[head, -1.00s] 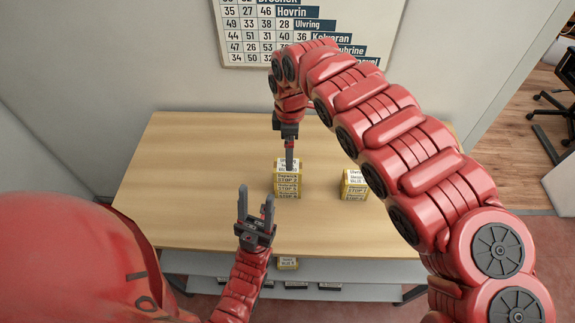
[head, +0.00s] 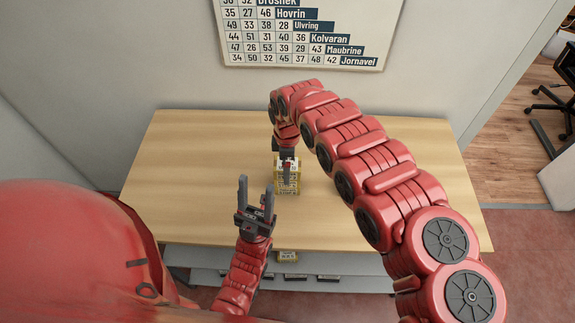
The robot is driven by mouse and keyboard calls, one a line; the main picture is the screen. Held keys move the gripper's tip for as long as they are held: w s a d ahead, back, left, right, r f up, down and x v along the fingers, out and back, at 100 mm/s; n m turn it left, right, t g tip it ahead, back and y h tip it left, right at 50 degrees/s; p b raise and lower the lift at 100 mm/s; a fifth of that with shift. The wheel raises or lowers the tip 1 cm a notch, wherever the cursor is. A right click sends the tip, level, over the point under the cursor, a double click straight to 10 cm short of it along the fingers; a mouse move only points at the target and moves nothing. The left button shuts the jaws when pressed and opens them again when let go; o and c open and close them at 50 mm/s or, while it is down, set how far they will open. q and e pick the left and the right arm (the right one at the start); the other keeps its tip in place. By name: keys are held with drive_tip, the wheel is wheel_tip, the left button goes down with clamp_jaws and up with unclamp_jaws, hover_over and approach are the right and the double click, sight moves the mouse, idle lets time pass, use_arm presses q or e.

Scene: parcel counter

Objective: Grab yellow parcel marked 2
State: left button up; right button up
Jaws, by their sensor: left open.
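A yellow parcel (head: 289,187) with white labels stands on the wooden counter near its middle. Its label print is too small to read for certain. My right gripper (head: 287,178) is in front of the parcel's upper part, pointing down; I cannot tell whether its fingers are open or shut, or whether they touch it. My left gripper (head: 257,192) is open and empty, fingers pointing up, over the counter's front part, left of the parcel. A second yellow parcel (head: 347,186) stands to the right, mostly hidden behind my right arm.
The wooden counter (head: 190,170) is clear on its left side and far right. A small yellow parcel (head: 288,256) lies on the grey shelf (head: 330,265) below the front edge. A number chart (head: 300,40) hangs on the wall behind.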

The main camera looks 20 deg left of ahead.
drive_tip(key=c, duration=1.5)
drive_tip(key=shift+r, duration=0.15)
